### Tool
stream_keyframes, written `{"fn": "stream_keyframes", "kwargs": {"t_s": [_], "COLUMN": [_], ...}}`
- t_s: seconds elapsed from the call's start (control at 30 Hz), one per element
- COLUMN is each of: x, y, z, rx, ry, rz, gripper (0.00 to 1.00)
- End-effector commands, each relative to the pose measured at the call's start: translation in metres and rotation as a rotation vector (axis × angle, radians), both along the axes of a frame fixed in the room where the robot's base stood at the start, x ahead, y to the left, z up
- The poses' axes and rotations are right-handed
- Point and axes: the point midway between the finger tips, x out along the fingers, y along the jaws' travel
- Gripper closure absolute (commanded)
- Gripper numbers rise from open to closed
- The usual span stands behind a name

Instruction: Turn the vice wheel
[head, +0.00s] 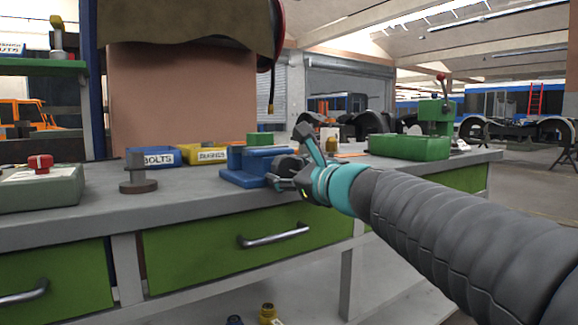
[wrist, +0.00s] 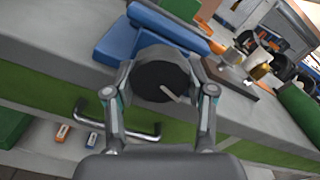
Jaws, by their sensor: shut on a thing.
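The blue vice (head: 248,165) sits on the grey workbench (head: 200,196). Its dark round wheel (head: 287,165) faces the front right, partly hidden by my gripper in the head view. In the wrist view the vice (wrist: 150,35) is at the top, and the dark wheel (wrist: 160,82) lies between my fingers with a small pale handle on its face. My gripper (head: 296,165) is shut on the wheel, with one finger on each side of its rim; it also shows in the wrist view (wrist: 160,75).
A blue bin marked BOLTS (head: 158,157) and a yellow bin (head: 203,154) stand behind the vice. A green box (head: 408,146) is to the right. A dark stand (head: 137,173) is to the left. A drawer handle (head: 272,236) sticks out below the bench edge.

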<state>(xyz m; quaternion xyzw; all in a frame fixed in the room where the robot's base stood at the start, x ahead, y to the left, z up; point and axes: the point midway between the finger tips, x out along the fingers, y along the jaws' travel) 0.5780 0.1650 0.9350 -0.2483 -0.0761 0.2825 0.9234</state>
Motion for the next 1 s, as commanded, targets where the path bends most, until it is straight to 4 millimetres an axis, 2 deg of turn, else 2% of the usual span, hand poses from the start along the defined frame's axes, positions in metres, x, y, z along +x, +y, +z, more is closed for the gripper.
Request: {"fn": "stream_keyframes", "kwargs": {"t_s": [0.6, 1.0], "x": [-0.0014, -0.0023], "y": [0.0025, 0.0040], "z": [0.0030, 0.0025], "rx": [0.484, 0.727], "ry": [0.326, 0.490], "rz": [-0.001, 0.001], "gripper": [0.80, 0.80]}}
